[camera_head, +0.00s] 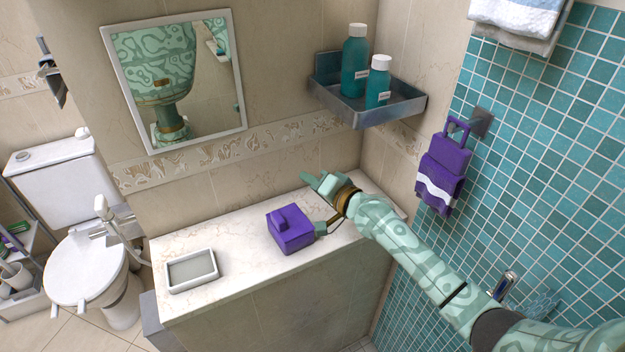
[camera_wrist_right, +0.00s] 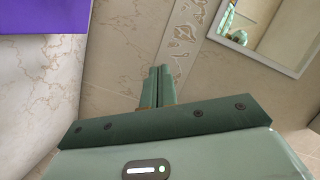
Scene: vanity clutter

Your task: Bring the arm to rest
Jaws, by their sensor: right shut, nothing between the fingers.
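My right arm (camera_head: 400,240) reaches in from the lower right over the counter. Its gripper (camera_head: 310,179) is above the back of the counter, pointing left, up and to the right of a purple box-like object (camera_head: 290,229). In the right wrist view the two green fingers (camera_wrist_right: 157,86) lie together, with nothing between them. Behind them is the beige wall. My left gripper is not in view.
The marble counter (camera_head: 235,285) also bears a white dish (camera_head: 192,270). A mirror (camera_head: 176,80) hangs behind it. A metal shelf (camera_head: 370,110) with two teal bottles is above the gripper. A purple towel (camera_head: 440,170) hangs at right. A toilet (camera_head: 85,270) stands left.

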